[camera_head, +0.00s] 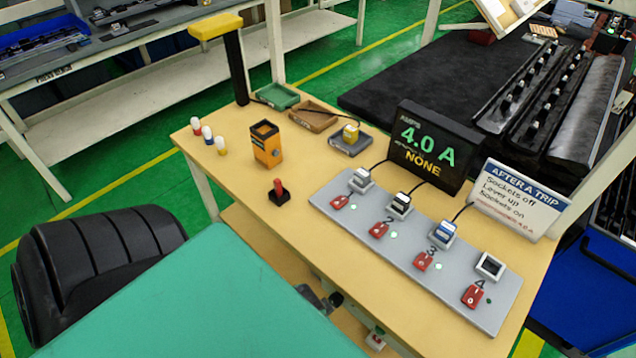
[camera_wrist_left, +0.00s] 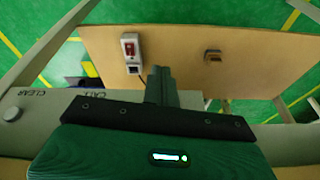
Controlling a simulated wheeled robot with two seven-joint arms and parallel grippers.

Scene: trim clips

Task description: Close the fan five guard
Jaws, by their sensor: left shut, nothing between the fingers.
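No part labelled as the fan five guard can be made out in either view. In the left wrist view my left gripper (camera_wrist_left: 160,85) is shut and empty, in front of a tan panel. On the panel are a white box with a red rocker switch (camera_wrist_left: 130,47), just left of the fingertips, and a small dark-and-tan fitting (camera_wrist_left: 212,56) to their right. The gripper looks apart from the fitting; contact with the box cannot be told. In the head view, dark gripper-like parts (camera_head: 322,298) show below the table's near edge. My right gripper is not in view.
A grey four-socket strip (camera_head: 330,195) with red switches lies on the tan table (camera_head: 210,175). Behind it stand a 4.0 A display (camera_head: 425,150) and a sign (camera_head: 520,195). An orange box (camera_head: 267,150) and red lever (camera_head: 279,190) stand left.

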